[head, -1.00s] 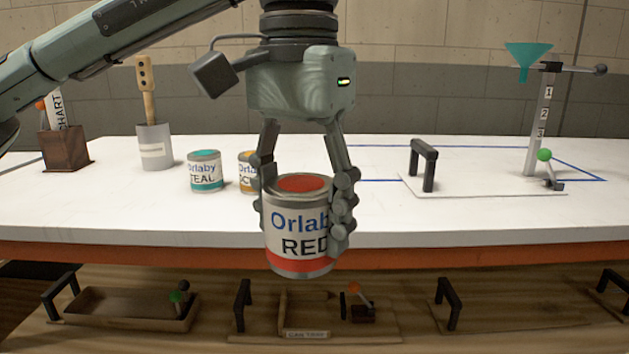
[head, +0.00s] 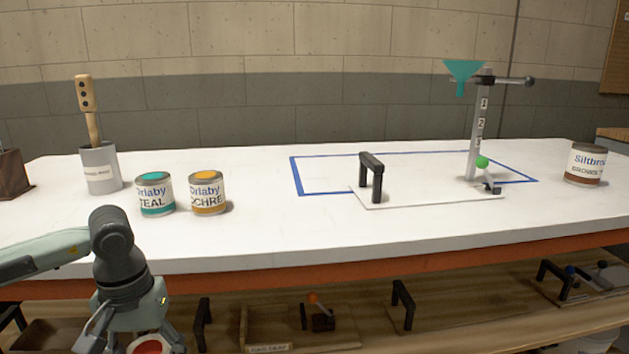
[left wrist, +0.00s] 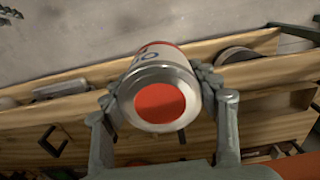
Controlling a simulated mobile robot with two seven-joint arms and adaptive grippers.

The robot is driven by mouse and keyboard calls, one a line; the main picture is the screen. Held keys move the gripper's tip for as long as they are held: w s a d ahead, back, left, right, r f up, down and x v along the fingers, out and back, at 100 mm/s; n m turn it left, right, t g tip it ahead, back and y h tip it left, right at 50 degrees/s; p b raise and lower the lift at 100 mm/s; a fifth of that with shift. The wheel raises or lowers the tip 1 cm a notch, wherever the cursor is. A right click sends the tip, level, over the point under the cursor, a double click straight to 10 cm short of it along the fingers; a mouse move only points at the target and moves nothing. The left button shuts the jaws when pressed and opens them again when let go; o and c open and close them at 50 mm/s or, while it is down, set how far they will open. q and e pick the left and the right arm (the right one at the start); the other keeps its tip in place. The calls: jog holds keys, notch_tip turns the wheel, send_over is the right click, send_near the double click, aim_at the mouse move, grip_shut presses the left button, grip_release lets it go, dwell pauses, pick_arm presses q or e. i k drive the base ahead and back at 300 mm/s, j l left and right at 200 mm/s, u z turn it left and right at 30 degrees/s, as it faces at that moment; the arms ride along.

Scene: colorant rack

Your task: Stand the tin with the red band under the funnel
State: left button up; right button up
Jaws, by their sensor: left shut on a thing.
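The red tin (left wrist: 160,105), with a red lid disc and red band, is held in my left gripper (left wrist: 162,92). The fingers are shut around its sides in the left wrist view. In the head view the tin (head: 150,346) is mostly cut off at the bottom left edge, in front of and below the tabletop. The teal funnel (head: 463,72) sits on a stand with a numbered post (head: 478,130) at the right of the table, above a white board inside a blue outline. No tin stands under it. My right gripper is not in view.
A teal tin (head: 155,194) and an ochre tin (head: 207,192) stand at the left of the table. A brown-banded tin (head: 585,163) is at the far right. A black handle (head: 371,178) rises from the white board. Below is a wooden shelf (head: 365,322) with trays.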

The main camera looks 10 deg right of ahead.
aim_at(446, 187)
jog(key=l+z, duration=0.25)
jog(key=l, duration=0.45)
jog(key=l+z, duration=0.3)
jog(key=l, duration=0.45)
